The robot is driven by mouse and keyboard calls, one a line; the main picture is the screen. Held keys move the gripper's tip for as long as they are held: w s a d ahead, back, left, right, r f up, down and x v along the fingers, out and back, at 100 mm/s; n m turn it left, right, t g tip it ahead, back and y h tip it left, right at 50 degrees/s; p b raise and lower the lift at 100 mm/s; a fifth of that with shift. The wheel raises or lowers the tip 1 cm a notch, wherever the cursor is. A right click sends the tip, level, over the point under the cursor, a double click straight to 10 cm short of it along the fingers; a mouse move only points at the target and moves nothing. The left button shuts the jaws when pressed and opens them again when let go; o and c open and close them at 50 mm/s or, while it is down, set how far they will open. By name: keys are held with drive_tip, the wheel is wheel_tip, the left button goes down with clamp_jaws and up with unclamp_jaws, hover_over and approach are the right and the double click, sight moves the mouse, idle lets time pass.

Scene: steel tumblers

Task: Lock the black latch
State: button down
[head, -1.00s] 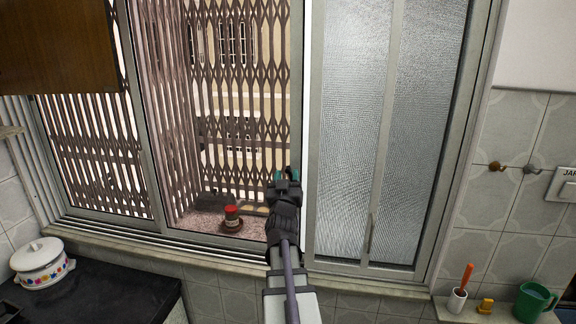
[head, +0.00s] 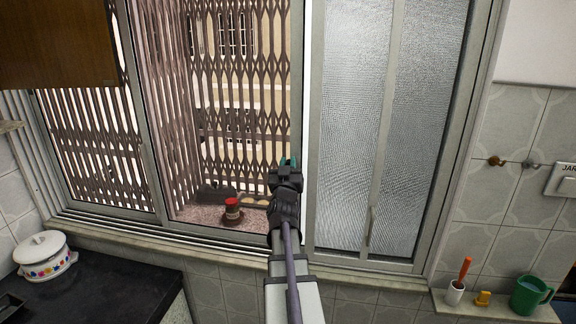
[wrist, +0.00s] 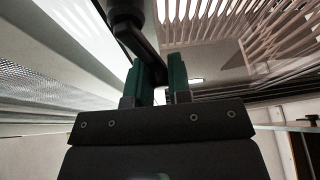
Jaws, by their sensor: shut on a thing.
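The black latch (wrist: 138,38) shows in the wrist view as a dark arm hanging from a round dark mount at the top. Its lower end runs between the two green fingers of my gripper (wrist: 164,68). My gripper is shut on the latch near that end. In the head view my gripper (head: 288,163) stands at the window frame where the open side meets the frosted pane. The latch is hidden behind it there, so its exact angle on the frame cannot be told.
The frosted sliding pane (head: 345,130) is right of my gripper. A metal lattice (head: 235,90) is beyond the left opening. A red-lidded jar (head: 232,208) stands on the outer sill. A white pot (head: 45,258) and a green mug (head: 528,296) stand well off to the sides.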

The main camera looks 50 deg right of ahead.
drive_tip(key=m, duration=0.1)
drive_tip(key=s+m+g+h, duration=0.1)
drive_tip(key=m, duration=0.1)
drive_tip(key=m+g, duration=0.1)
drive_tip(key=m, duration=0.1)
drive_tip(key=shift+s+d+r, duration=0.1)
drive_tip(key=shift+s+d, duration=0.05)
drive_tip(key=shift+d, duration=0.15)
drive_tip(key=c, duration=1.1)
unclamp_jaws()
drive_tip(key=shift+o, duration=0.2)
drive_tip(key=shift+a, duration=0.1)
drive_tip(key=b+v, duration=0.4)
drive_tip(key=v, duration=0.6)
drive_tip(key=shift+a+f, duration=0.25)
drive_tip(key=shift+s, duration=0.1)
